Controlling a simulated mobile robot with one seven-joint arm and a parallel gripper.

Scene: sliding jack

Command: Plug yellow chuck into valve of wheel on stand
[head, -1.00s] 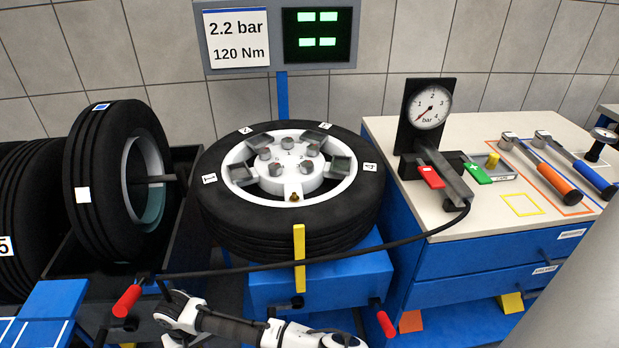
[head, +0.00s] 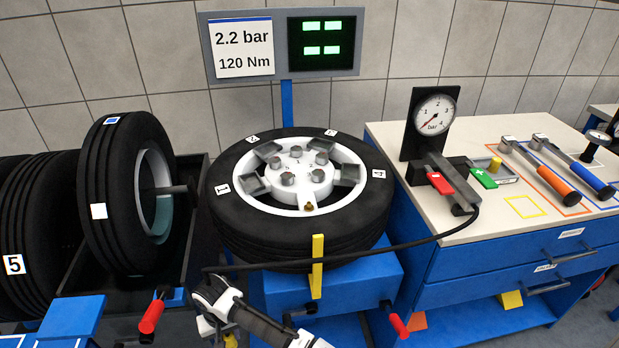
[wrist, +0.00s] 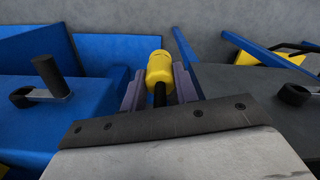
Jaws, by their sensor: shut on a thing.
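The wheel (head: 240,205) lies flat on the blue stand (head: 330,285). Its brass-coloured valve (head: 308,207) shows at the near side of the white rim. My gripper (wrist: 160,88) is shut on the yellow chuck (wrist: 159,68), seen between the fingers in the wrist view, with the black hose behind it. In the head view, my white and black arm is below and left of the wheel, and a bit of yellow (head: 230,341) shows low beside it. The fingertips are mostly hidden there. The chuck is apart from the valve.
The black hose (head: 420,243) runs from the gauge unit (head: 434,115) across the wheel's front to my arm. A yellow upright bar (head: 317,265) stands at the stand's front. Red-handled cranks (head: 151,316) sit low. Tyres stand left; a tool bench (head: 395,140) is right.

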